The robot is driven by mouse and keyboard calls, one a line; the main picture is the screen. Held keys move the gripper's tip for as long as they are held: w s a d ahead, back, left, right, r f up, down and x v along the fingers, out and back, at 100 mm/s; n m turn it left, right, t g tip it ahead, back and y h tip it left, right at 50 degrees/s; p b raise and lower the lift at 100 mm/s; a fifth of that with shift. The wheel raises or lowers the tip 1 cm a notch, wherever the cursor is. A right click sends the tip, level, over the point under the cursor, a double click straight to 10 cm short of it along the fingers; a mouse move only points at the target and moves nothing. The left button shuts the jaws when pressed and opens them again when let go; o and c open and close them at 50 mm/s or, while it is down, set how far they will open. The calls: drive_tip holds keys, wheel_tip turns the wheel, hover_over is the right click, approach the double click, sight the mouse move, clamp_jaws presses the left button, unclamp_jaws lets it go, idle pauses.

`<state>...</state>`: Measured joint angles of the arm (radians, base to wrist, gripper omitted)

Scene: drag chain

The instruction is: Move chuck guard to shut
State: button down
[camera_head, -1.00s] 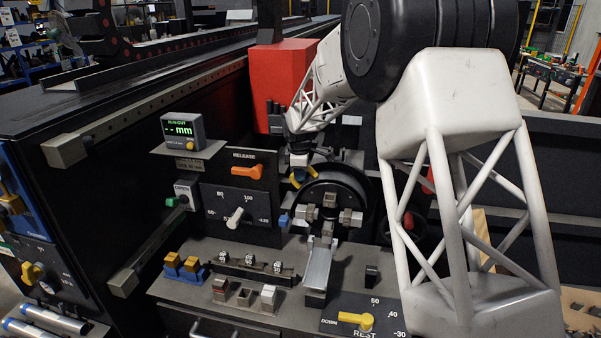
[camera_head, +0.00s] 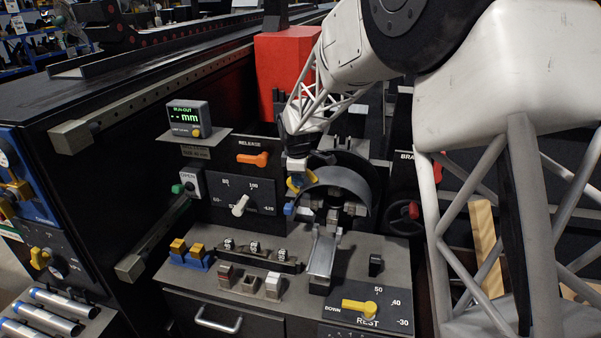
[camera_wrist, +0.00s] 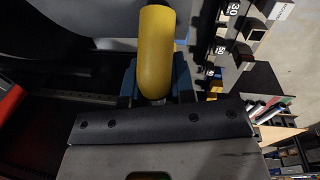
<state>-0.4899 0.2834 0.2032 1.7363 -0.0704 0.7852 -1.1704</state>
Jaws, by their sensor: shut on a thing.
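The chuck guard (camera_head: 338,177) is a dark grey curved shell over the upper part of the chuck (camera_head: 336,212) in the head view. The chuck's jaws still show below its front edge. A yellow handle (camera_head: 294,184) sits at the guard's left end. My gripper (camera_head: 297,172) comes down on that handle from above. In the wrist view the thick rounded yellow handle (camera_wrist: 156,50) stands between the blue-grey fingers of my gripper (camera_wrist: 157,86), which are shut on it. The dark curved surface at its upper left looks like the guard. The handle's far end is partly hidden in the head view.
An orange release lever (camera_head: 252,159) and a dial panel (camera_head: 240,196) are left of the chuck. A run-out display (camera_head: 188,119) stands further left. A metal chute (camera_head: 322,255) lies below the chuck, and a yellow rest lever (camera_head: 360,306) is in front. A red-handled wheel (camera_head: 404,213) is at right.

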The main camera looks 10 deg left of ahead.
drive_tip(key=shift+s, duration=0.25)
drive_tip(key=c, duration=1.2)
unclamp_jaws()
drive_tip(key=shift+c, duration=0.2)
drive_tip(key=shift+r, duration=0.8)
wheel_tip(320, 180, up, 6)
drive_tip(key=s, duration=0.1)
drive_tip(key=shift+r, duration=0.1)
drive_tip(key=shift+d, duration=0.1)
